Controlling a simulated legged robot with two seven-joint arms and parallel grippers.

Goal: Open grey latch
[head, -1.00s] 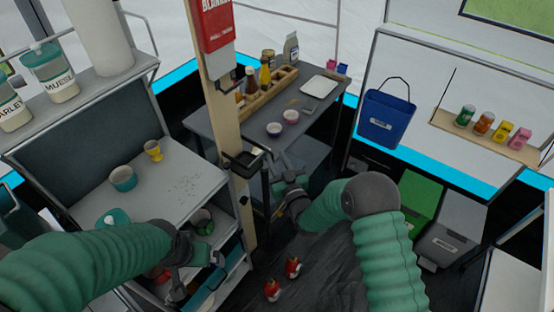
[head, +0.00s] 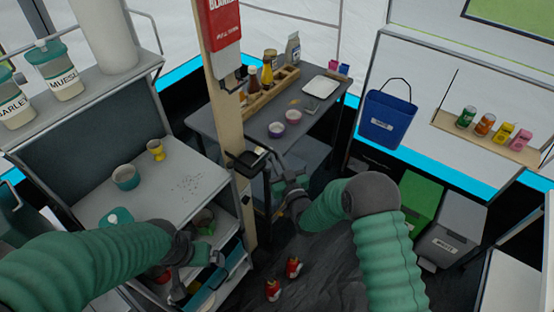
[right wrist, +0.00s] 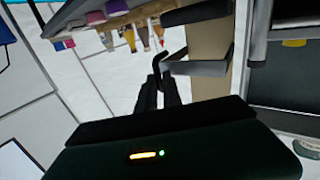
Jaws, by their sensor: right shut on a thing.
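The grey latch (right wrist: 197,68) is a short grey bar beside the wooden post in the right wrist view. My right gripper (right wrist: 161,78) is shut on its outer end. In the head view my right gripper (head: 276,168) is right of the post, by the dark table's near edge. The latch itself is too small and crowded there to make out clearly. My left gripper (head: 197,274) is low at the left, in front of the shelf unit, apart from the latch. Its fingers look spread and empty, though they are small and dark.
The wooden post (head: 228,110) carries a red fire-blanket box (head: 219,25) and a dark bracket (head: 245,161). The dark table (head: 228,124) holds bowls and bottles. Two red-and-white items (head: 294,267) lie on the floor. A blue bucket (head: 388,120) hangs at right.

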